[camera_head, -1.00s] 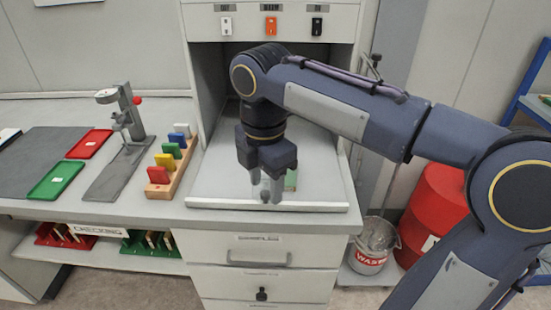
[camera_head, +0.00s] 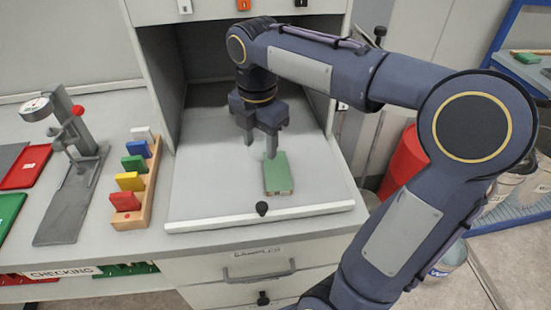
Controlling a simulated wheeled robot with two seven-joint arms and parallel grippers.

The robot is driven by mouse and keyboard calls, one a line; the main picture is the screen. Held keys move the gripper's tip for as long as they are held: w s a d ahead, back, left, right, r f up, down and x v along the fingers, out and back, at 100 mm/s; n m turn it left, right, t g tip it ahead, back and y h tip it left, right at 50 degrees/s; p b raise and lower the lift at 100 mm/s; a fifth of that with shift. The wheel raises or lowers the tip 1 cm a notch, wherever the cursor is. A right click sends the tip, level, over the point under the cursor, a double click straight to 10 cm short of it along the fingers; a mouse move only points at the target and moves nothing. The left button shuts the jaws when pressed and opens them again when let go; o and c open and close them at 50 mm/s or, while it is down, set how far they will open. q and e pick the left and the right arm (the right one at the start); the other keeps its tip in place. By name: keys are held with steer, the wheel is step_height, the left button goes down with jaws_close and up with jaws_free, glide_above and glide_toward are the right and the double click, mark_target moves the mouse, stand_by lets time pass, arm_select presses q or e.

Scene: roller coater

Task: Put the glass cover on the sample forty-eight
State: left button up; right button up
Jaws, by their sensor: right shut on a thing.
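The sample, a green block (camera_head: 279,174), lies on the pale floor of the open cabinet, near its front. Any number on it is too small to read. My right gripper (camera_head: 260,150) points down just behind and left of the green block, with its two fingertips apart. It is shut on a clear, barely visible thing between the fingers, which fits the glass cover; its outline is hard to make out. Whether it touches the cabinet floor I cannot tell. My left gripper is not in view.
A wooden rack (camera_head: 146,190) with several coloured blocks stands left of the cabinet. Beyond it are a dial gauge stand (camera_head: 72,165), a red tray (camera_head: 24,167) and a green tray (camera_head: 10,210). A black knob (camera_head: 262,208) sits at the cabinet's front lip (camera_head: 320,208). A red drum (camera_head: 404,165) stands right.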

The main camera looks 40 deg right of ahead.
glide_above(277, 170)
steer(key=f, duration=0.5)
steer(key=shift+a, duration=0.25)
steer(key=shift+d+f+b, duration=0.15)
steer(key=shift+f+b, duration=0.05)
steer(key=shift+f, duration=0.75)
steer(key=shift+d+f+b, duration=0.1)
steer(key=shift+f+b, duration=0.05)
steer(key=shift+f, duration=0.75)
steer(key=shift+f, duration=0.2)
steer(key=o, duration=1)
steer(key=shift+c, duration=0.2)
